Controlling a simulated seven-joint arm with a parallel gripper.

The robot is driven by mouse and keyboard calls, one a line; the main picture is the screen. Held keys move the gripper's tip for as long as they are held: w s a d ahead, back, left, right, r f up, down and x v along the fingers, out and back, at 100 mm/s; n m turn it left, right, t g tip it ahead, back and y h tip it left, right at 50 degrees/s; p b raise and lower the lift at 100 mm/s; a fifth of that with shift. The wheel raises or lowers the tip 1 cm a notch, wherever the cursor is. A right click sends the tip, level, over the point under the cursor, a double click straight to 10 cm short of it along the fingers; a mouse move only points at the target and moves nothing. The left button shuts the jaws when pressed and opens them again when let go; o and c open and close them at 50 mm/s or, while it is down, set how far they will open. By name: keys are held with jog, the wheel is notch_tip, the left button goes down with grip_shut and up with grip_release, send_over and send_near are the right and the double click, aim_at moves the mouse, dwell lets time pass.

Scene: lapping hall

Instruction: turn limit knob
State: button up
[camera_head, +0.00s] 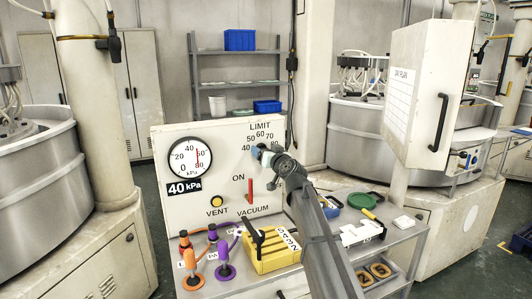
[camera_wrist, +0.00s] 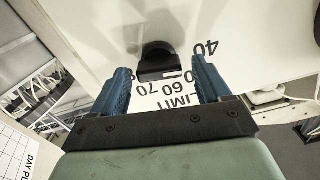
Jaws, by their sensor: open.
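The white control panel (camera_head: 222,180) carries a LIMIT scale reading 40, 50, 60, 70 and 80 at its upper right. The black limit knob (camera_wrist: 158,60) sticks out from the panel in the wrist view, with the numerals 60 and 70 just below it there. My gripper (camera_head: 262,152) is at the LIMIT scale in the head view and hides the knob. In the wrist view my open gripper (camera_wrist: 160,74) has one blue finger on each side of the knob, with visible gaps. The knob's pointing direction is unclear.
The panel also bears a round gauge (camera_head: 190,157), a 40 kPa label (camera_head: 185,189), a red vacuum lever (camera_head: 250,190) and a yellow vent button (camera_head: 216,201). Purple and orange tools (camera_head: 224,258) and a yellow box (camera_head: 272,250) stand below, close to my arm.

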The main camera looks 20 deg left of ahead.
jog(key=c, duration=1)
jog(key=shift+c, duration=0.2)
jog(key=shift+m, duration=0.3)
jog(key=shift+w+d+m, duration=0.1)
jog(key=shift+m, duration=3.4)
jog(key=o, duration=1)
jog(key=shift+o, duration=0.2)
